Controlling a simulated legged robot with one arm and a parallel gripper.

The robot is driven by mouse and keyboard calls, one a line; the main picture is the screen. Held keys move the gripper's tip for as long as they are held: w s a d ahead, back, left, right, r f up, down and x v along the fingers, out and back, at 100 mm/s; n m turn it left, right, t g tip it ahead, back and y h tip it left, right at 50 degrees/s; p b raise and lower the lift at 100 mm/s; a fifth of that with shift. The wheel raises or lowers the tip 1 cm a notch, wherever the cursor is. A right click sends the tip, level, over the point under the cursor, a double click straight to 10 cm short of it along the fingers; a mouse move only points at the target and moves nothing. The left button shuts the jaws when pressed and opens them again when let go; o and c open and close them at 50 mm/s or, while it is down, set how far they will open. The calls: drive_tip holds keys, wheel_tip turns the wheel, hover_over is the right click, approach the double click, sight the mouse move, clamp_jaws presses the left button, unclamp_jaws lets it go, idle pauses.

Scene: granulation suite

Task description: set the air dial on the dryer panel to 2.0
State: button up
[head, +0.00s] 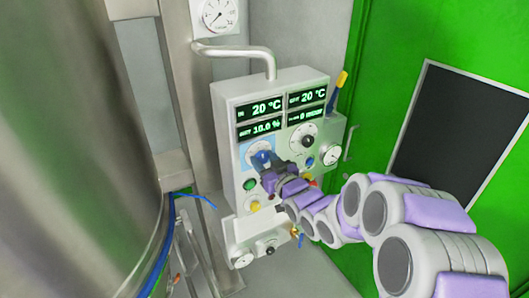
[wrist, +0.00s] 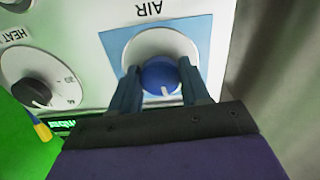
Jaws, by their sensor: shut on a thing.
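The dryer panel (head: 231,108) is a pale box with green digital displays reading 20 °C, 20 °C and 10.0 %; the fourth is too small to read surely. My gripper (wrist: 158,88) is shut on the blue knob, one finger on each side. In the head view my gripper (head: 264,160) covers much of the dial. The dial's scale numbers are not readable.
The black heat dial (wrist: 36,92) sits beside the air dial, and also shows in the head view (head: 303,140). Green (head: 250,184) and yellow (head: 255,205) buttons lie below. A pressure gauge (head: 332,155) is at the right. A large steel vessel (head: 70,150) stands at the left.

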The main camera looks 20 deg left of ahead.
drive_tip(key=shift+f+m+p, duration=0.15)
drive_tip(key=shift+m+p, duration=0.6)
drive_tip(key=shift+m, duration=0.35)
drive_tip(key=o, duration=1.1)
drive_tip(key=shift+c, duration=0.2)
drive_tip(key=b+v, duration=1.4)
drive_tip(key=v, duration=0.3)
